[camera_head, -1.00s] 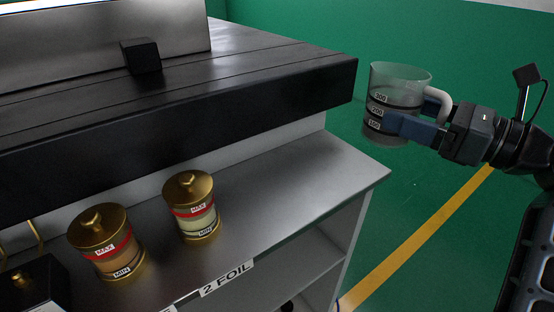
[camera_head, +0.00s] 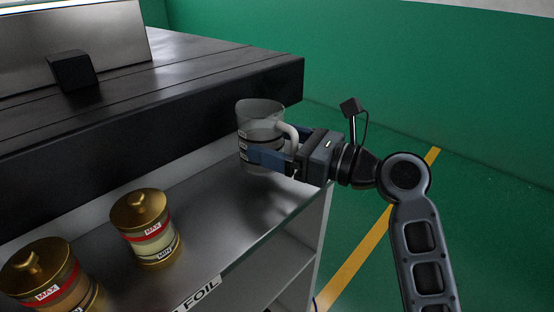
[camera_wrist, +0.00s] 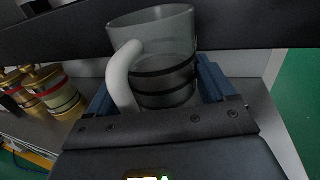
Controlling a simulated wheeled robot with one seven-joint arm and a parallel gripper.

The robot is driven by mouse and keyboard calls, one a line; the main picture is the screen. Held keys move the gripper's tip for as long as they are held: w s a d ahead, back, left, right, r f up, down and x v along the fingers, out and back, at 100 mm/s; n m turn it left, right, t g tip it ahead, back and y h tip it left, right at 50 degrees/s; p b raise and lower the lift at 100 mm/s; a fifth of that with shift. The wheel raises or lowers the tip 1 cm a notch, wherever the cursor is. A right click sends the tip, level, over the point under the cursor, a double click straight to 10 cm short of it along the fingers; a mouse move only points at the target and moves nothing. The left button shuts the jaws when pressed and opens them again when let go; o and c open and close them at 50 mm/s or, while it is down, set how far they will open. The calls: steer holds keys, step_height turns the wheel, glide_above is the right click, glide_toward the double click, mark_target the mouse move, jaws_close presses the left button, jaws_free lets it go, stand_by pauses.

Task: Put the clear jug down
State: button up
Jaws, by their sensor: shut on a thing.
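The clear jug (camera_head: 262,115) is a see-through cup with dark bands, number labels and a pale handle. My gripper (camera_head: 268,158) is shut on it, with blue fingers on either side of its body. In the head view the jug is upright, over the right end of the metal shelf (camera_head: 225,205) and in front of the black slab's edge. Whether its base touches the shelf cannot be told. In the wrist view the jug (camera_wrist: 165,50) stands between the blue fingers (camera_wrist: 158,85), with its handle towards the camera.
Two gold-lidded canisters stand on the shelf, one nearer the jug (camera_head: 146,228) and one at lower left (camera_head: 45,275). The thick black slab (camera_head: 200,105) overhangs the shelf's back. A black block (camera_head: 72,72) sits on it. Bare shelf lies between the nearer canister and the jug.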

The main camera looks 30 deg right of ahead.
steer(key=shift+f, duration=1.75)
steer(key=shift+f, duration=0.1)
steer(key=o, duration=1.1)
steer(key=shift+c, duration=0.2)
steer(key=shift+s+d, duration=0.2)
steer(key=v, duration=1.1)
steer(key=shift+s+b, duration=0.3)
steer(key=shift+b, duration=0.15)
steer(key=shift+d, duration=0.1)
